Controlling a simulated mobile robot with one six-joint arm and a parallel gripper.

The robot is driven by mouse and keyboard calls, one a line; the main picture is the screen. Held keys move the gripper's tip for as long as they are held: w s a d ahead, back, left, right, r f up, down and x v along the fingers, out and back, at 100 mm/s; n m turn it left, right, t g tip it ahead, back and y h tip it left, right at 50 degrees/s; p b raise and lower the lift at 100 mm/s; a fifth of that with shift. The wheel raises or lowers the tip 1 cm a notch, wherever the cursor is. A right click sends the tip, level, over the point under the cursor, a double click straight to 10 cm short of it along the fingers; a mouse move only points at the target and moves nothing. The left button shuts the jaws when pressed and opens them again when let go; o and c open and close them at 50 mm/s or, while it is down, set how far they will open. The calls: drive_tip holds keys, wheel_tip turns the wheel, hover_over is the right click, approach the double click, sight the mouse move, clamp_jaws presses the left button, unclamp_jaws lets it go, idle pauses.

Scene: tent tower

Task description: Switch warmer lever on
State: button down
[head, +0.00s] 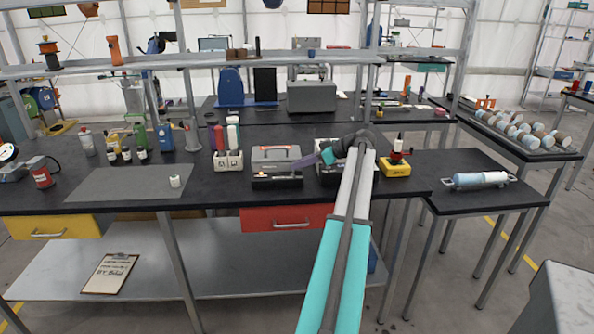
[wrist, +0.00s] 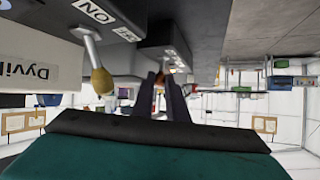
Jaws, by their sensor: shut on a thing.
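The lever (wrist: 92,55) is a metal rod with a tan knob, in the left of the wrist view. It stands on a dark housing beside a white label that reads ON upside down; a second small label is beside it. My gripper (wrist: 160,76) shows as two dark purple fingers with a narrow gap. The knob is left of the fingers, not clearly between them. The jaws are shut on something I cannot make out. In the head view my gripper (head: 293,166) points left over a dark box (head: 277,180); my arm partly hides a light device (head: 326,177).
A grey case (head: 276,154) with an orange handle is close to the gripper. A white box (head: 229,161) with bottles stands to its left, a yellow-based device (head: 397,167) to its right. The grey mat (head: 125,184) is mostly bare. A shelf rail (head: 190,64) runs above.

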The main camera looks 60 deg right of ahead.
drive_tip(key=shift+s+d+f+t+y+b, duration=0.3)
drive_tip(key=shift+f+t+b, duration=0.1)
drive_tip(key=shift+t+b, duration=0.45)
drive_tip(key=shift+s+m+t+b, duration=0.15)
drive_tip(key=shift+m+t+b, duration=0.15)
drive_tip(key=shift+t+b, duration=0.1)
drive_tip(key=shift+r, duration=0.1)
drive_tip(key=c, duration=2)
unclamp_jaws()
drive_tip(key=shift+s, duration=0.1)
drive_tip(key=b+v, duration=0.1)
drive_tip(key=v, duration=1.2)
drive_tip(key=shift+s+d, duration=0.2)
drive_tip(key=shift+d, duration=0.05)
